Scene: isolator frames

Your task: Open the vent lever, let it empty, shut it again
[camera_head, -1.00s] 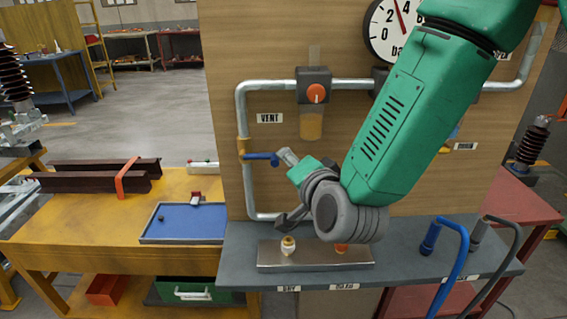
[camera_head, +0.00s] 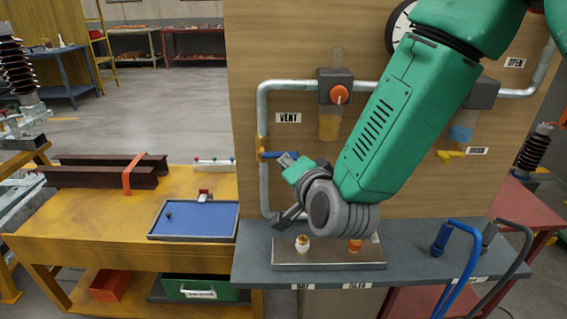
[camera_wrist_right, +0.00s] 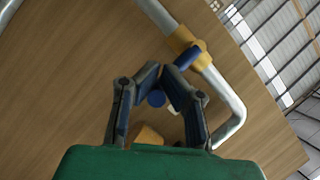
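The vent lever (camera_head: 275,154) is a blue handle on a yellow valve of the left vertical pipe, beside the VENT label (camera_head: 288,118). It points right, across the pipe. My right gripper (camera_head: 286,160) is at the lever's right end. A clear bowl with amber liquid (camera_head: 329,125) hangs under a unit with an orange knob. My left gripper is out of view.
The pressure gauge (camera_head: 401,22) is mostly hidden behind my right arm. A second valve with a yellow handle (camera_head: 450,155) is at the right. Below, a grey shelf (camera_head: 257,259) bears a metal block with two fittings and hoses. A blue tray (camera_head: 193,220) lies on the yellow bench.

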